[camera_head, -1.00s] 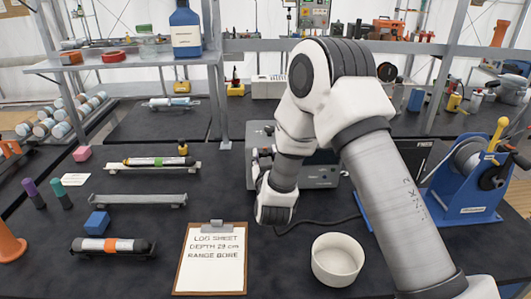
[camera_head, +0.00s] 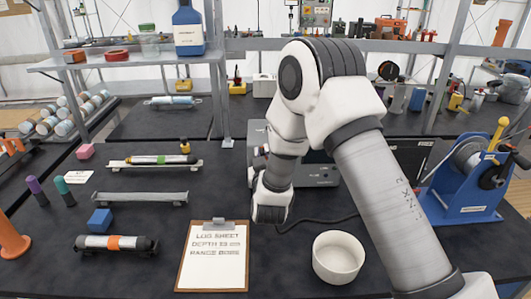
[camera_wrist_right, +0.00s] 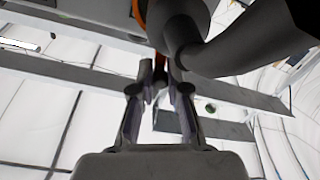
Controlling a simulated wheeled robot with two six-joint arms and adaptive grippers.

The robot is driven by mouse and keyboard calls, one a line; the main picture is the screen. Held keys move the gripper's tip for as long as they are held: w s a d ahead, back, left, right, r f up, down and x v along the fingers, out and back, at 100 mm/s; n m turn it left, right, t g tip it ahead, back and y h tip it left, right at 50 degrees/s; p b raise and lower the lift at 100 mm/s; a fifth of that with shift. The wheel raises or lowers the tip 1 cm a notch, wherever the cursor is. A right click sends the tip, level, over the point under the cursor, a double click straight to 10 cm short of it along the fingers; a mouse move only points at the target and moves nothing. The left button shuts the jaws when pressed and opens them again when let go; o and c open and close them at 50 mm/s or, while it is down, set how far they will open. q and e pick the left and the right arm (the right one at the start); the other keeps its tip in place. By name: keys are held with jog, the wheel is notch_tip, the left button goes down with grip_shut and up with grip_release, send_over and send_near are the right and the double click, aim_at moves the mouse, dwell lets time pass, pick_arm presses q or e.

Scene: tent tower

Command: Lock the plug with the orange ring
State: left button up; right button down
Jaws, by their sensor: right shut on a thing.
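The grey instrument box (camera_head: 321,174) stands mid-bench, largely hidden behind my right arm. My right gripper (camera_head: 258,160) is at its left front side, and its fingers are mostly hidden by the wrist. In the right wrist view, the two fingers (camera_wrist_right: 161,72) are close together, shut on a small part by the orange ring (camera_wrist_right: 139,12). Only a thin orange arc of the ring shows at the top. The dark plug (camera_wrist_right: 185,38) with its thick cable lies just right of the fingertips. How far the ring is turned cannot be seen. My left gripper is not in view.
A black cable (camera_head: 318,222) runs along the bench towards the blue winch (camera_head: 467,190). A white bowl (camera_head: 338,257) and a clipboard (camera_head: 213,257) lie in front. Racks with tubes stand at left. A shelf post (camera_head: 222,90) rises behind the box.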

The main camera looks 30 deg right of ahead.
jog(key=n, duration=0.1)
jog(key=w+a+n, duration=0.1)
jog(key=n, duration=0.1)
jog(key=a+f+n+p, duration=0.1)
jog(key=n, duration=0.1)
jog(key=shift+w, duration=0.2)
jog(key=n, duration=0.1)
jog(key=a+f+n, duration=0.1)
jog(key=n, duration=0.1)
jog(key=f+n, duration=0.1)
jog(key=shift+w+a+n+g, duration=0.2)
jog(key=shift+w+n+g, duration=0.1)
jog(key=shift+w, duration=0.1)
jog(key=shift+w+a+f+n+h, duration=0.15)
jog(key=shift+f+n, duration=0.55)
jog(key=shift+n, duration=0.7)
jog(key=shift+w+a+f+n+h, duration=0.15)
jog(key=shift+f+n, duration=0.55)
jog(key=shift+n, duration=0.7)
jog(key=shift+s, duration=0.1)
jog(key=c, duration=1.2)
grip_release()
jog(key=shift+o, duration=0.2)
jog(key=shift+d+f, duration=0.1)
jog(key=shift+f, duration=0.05)
